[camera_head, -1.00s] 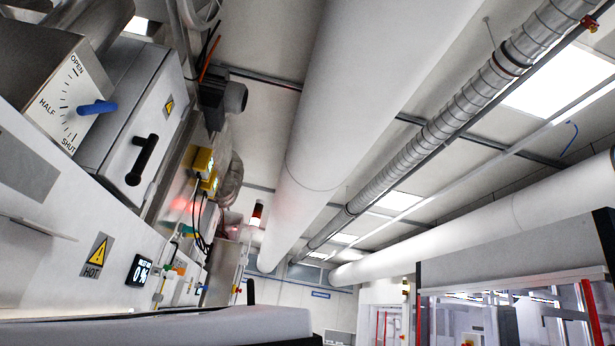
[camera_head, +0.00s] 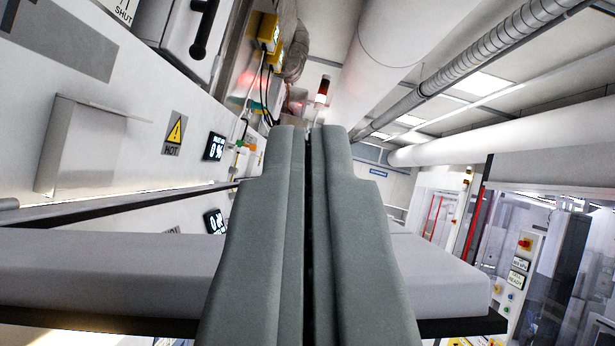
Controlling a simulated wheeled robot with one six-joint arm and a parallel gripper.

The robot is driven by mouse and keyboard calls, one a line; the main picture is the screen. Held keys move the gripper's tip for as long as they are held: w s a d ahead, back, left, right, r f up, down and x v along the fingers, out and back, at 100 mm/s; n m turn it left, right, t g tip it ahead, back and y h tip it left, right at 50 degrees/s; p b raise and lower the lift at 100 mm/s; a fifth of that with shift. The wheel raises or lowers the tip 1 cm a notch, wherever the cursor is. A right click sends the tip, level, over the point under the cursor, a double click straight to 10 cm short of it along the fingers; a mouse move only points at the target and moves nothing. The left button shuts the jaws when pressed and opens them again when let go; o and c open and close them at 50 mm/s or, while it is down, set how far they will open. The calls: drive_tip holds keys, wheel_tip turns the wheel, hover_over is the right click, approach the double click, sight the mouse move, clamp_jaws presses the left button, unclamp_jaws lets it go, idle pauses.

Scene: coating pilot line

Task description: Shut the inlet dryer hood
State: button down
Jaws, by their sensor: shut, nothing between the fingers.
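My gripper (camera_head: 308,130) is shut and empty, its two long grey fingers side by side in the middle of the view. They pass in front of a long pale grey slab-like panel (camera_head: 120,270) with a dark edge, which spans the lower view. This may be the inlet dryer hood, but I see no label naming it. The fingers hide its middle, and I cannot tell if they touch it. On the machine wall (camera_head: 100,95) at left are a HOT sign (camera_head: 173,133) and a display (camera_head: 214,147) reading 0 %.
At upper left is a box with a black handle (camera_head: 204,28), beside a plate marked SHUT (camera_head: 124,10). A pale bracket (camera_head: 85,148) juts from the wall. A white duct (camera_head: 400,35) runs overhead. A glazed cabinet (camera_head: 570,255) stands at right.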

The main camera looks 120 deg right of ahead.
drive_tip(key=shift+s+d+f, duration=0.2)
drive_tip(key=shift+s+f, duration=0.15)
drive_tip(key=shift+f, duration=0.4)
drive_tip(key=shift+s+d+f, duration=0.15)
drive_tip(key=shift+s+f, duration=0.15)
drive_tip(key=shift+f, duration=0.45)
drive_tip(key=shift+f, duration=0.1)
